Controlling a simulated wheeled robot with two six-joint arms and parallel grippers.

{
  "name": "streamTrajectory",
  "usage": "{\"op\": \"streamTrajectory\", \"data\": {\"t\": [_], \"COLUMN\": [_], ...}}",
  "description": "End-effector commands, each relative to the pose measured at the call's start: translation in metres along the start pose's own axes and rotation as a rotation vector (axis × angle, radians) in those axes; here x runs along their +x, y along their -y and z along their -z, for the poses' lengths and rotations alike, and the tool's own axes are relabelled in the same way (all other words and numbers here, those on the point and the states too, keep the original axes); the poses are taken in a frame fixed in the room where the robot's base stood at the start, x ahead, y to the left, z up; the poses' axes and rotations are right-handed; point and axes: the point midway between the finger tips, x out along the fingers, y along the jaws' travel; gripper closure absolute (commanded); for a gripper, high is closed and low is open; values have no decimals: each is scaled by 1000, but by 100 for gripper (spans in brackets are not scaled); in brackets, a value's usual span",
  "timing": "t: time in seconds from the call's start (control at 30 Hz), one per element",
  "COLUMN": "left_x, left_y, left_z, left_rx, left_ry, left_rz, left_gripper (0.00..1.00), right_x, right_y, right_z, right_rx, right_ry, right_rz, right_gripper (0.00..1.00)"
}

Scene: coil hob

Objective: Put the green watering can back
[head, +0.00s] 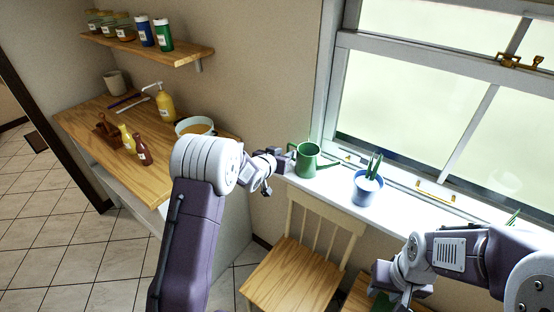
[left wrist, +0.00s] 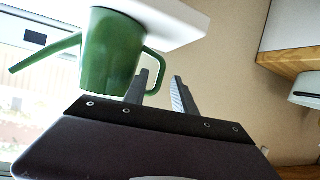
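The green watering can (head: 307,160) stands upright at the left end of the white window sill, its spout to the right and its handle toward my left gripper. My left gripper (head: 287,160) is at the handle side of the can. In the left wrist view, the can (left wrist: 110,50) is close, and the fingers of my left gripper (left wrist: 160,80) are apart with the handle (left wrist: 158,68) in the gap between them. I see no firm grip. My right gripper (head: 397,285) is low at the right, away from the can; its fingers are unclear.
A blue pot with a plant (head: 367,187) stands on the sill right of the can. A wooden chair (head: 300,270) is below. The wooden counter (head: 85,120) at left holds bottles and a bowl (head: 195,127). A shelf (head: 150,48) with jars hangs above.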

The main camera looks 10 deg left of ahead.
Motion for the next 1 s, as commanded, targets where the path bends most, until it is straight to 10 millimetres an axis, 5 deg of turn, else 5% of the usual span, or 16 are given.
{"op": "streamTrajectory", "data": {"t": [0.3,0.73,0.87,1.0], "left_x": [-64,-80,-129,-224], "left_y": [1,2,10,-6], "left_z": [0,-8,-70,-156], "left_rx": [0,-2,-26,-88], "left_ry": [-1,40,329,738], "left_rz": [1,21,137,198], "left_gripper": [68,68,68,68], "right_x": [8,8,8,8], "right_y": [0,0,0,0], "right_z": [-1,-1,-1,-1], "right_rx": [0,0,0,0], "right_ry": [0,0,0,0], "right_rz": [0,0,0,0], "right_gripper": [61,61,61,61]}}
